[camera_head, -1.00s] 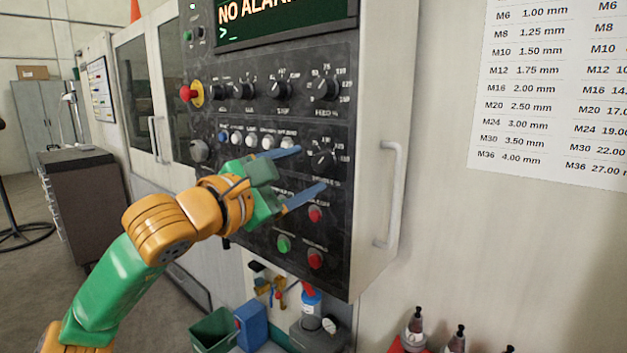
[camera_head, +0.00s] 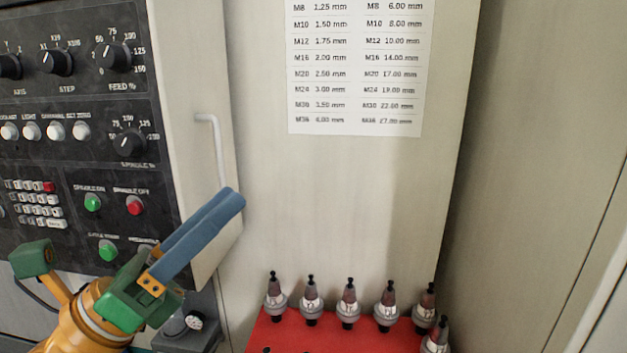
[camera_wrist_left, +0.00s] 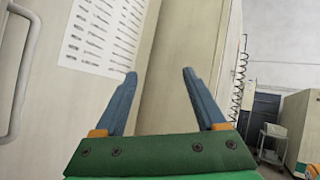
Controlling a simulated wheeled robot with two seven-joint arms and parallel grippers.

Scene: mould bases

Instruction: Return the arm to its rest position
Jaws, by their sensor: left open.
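My left arm, orange and green, comes in at the lower left of the head view. Its left gripper (camera_head: 226,203) has two long blue fingers that point up and right, in front of the lower right corner of the control panel. The fingers overlap in this view. In the left wrist view the left gripper (camera_wrist_left: 159,75) is open, with nothing between the fingers.
The black control panel (camera_head: 70,155) with knobs and buttons is at the left, beside a white handle (camera_head: 214,150). A thread chart (camera_head: 355,65) hangs on the pale wall. Several tool holders (camera_head: 348,303) stand on a red rack (camera_head: 300,335) below.

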